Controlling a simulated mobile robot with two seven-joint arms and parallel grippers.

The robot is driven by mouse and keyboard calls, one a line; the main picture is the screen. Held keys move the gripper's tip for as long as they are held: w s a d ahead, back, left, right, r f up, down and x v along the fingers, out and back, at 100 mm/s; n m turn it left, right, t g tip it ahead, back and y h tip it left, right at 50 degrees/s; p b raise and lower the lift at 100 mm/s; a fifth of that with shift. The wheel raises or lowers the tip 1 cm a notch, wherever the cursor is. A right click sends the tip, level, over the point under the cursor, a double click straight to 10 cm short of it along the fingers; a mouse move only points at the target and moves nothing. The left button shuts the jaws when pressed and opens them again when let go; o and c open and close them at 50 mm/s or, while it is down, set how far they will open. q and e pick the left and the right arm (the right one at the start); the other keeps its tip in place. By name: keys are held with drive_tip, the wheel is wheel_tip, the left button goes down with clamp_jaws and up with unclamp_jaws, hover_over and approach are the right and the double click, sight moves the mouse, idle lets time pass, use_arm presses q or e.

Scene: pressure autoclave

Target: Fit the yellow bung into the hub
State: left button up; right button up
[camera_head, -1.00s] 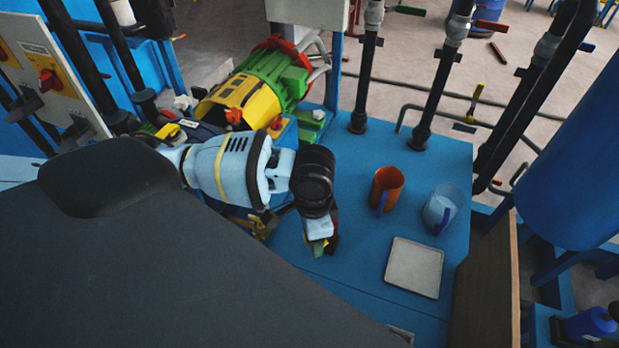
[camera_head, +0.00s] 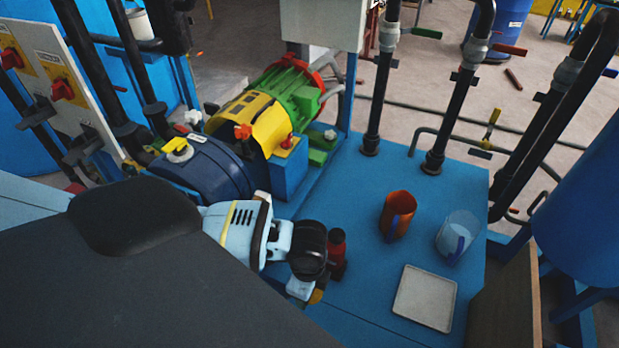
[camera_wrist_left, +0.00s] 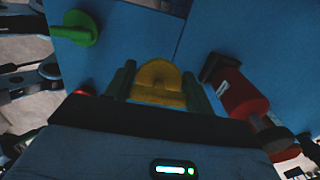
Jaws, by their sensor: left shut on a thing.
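The yellow bung (camera_wrist_left: 160,78) is between the two green fingers of my left gripper (camera_wrist_left: 160,92) in the left wrist view. The gripper is shut on it, above the blue bench top. In the head view the left gripper (camera_head: 318,295) is mostly hidden behind its own wrist, near the bench's front edge, and only a small yellow-green part shows. I cannot make out the hub with certainty in either view. My right gripper is not in view.
A red object with a black end (camera_wrist_left: 240,95) is close to the right of the fingers; a green handled part (camera_wrist_left: 75,30) is at upper left. An orange mug (camera_head: 397,215), a clear jug (camera_head: 457,237) and a pale tray (camera_head: 425,296) occupy the bench's right. A motor (camera_head: 262,110) stands behind.

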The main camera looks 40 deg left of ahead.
use_arm(q)
drive_tip(key=shift+f, duration=1.75)
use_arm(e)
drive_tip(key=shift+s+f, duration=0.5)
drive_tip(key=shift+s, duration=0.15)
use_arm(q)
wheel_tip(320, 180, down, 3)
drive_tip(key=shift+f+b, duration=0.1)
drive_tip(key=shift+b, duration=0.25)
drive_tip(key=shift+f, duration=0.85)
drive_tip(key=o, duration=1)
drive_tip(key=shift+c, duration=0.2)
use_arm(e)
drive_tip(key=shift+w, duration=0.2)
